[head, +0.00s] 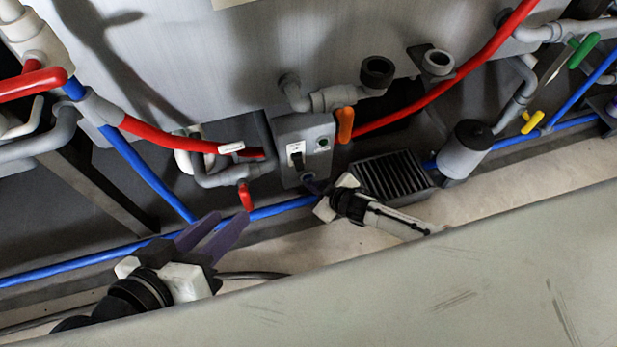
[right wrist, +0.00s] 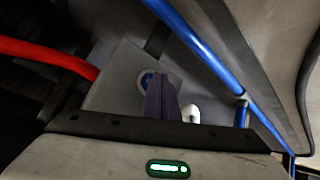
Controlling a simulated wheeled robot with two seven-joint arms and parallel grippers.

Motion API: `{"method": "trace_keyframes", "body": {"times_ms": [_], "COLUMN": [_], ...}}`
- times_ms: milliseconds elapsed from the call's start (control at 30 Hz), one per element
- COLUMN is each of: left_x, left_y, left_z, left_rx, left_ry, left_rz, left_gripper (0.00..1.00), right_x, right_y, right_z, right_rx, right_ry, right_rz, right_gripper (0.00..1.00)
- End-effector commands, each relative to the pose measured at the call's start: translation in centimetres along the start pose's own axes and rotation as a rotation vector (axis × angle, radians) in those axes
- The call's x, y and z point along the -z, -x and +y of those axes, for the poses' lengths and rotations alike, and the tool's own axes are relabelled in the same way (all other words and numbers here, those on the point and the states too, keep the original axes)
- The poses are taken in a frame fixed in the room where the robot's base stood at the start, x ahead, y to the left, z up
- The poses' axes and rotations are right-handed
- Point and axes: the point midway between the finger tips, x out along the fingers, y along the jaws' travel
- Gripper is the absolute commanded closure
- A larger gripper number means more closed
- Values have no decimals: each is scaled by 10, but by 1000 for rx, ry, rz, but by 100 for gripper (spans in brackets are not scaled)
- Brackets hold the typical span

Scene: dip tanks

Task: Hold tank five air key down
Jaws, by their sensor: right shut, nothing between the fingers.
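A grey control box (head: 291,128) sits below the tank wall in the head view, with a black switch, a white label and a green-ringed round fitting. A small round key (head: 308,177) shows low on its face. My right gripper (head: 315,187) is shut and empty, its fingertips at that key. In the right wrist view, a round blue-rimmed key (right wrist: 147,80) on the grey box shows just behind the shut purple fingers (right wrist: 160,85). The fingers partly cover it; contact and whether it is pressed cannot be told. My left gripper (head: 230,218) is open and empty, lower left.
An orange handle (head: 345,124) is beside the box. A black finned unit (head: 393,176) and grey cylinder (head: 466,150) stand to the right. Blue pipe (head: 285,206) runs along behind the grippers.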

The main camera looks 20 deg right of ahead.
Motion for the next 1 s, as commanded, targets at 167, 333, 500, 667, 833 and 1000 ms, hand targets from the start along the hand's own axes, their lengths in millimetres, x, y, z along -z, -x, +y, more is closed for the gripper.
{"method": "trace_keyframes", "body": {"times_ms": [167,333,500,667,833,1000], "left_x": [4,3,5,10,13,16], "left_y": [3,2,3,6,9,11], "left_z": [2,2,3,5,6,7], "left_rx": [0,0,-2,-2,-1,-1], "left_ry": [0,0,2,1,1,0], "left_rz": [0,0,4,3,1,0], "left_gripper": [64,64,64,64,64,64], "right_x": [-5,-5,-6,-13,-21,-28], "right_y": [7,7,8,18,30,40], "right_z": [-5,-5,-6,-13,-22,-29], "right_rx": [1,0,0,2,2,2], "right_ry": [0,1,1,-2,-2,-2], "right_rz": [-2,-1,-2,-4,-3,-2], "right_gripper": [100,100,100,100,100,100]}}
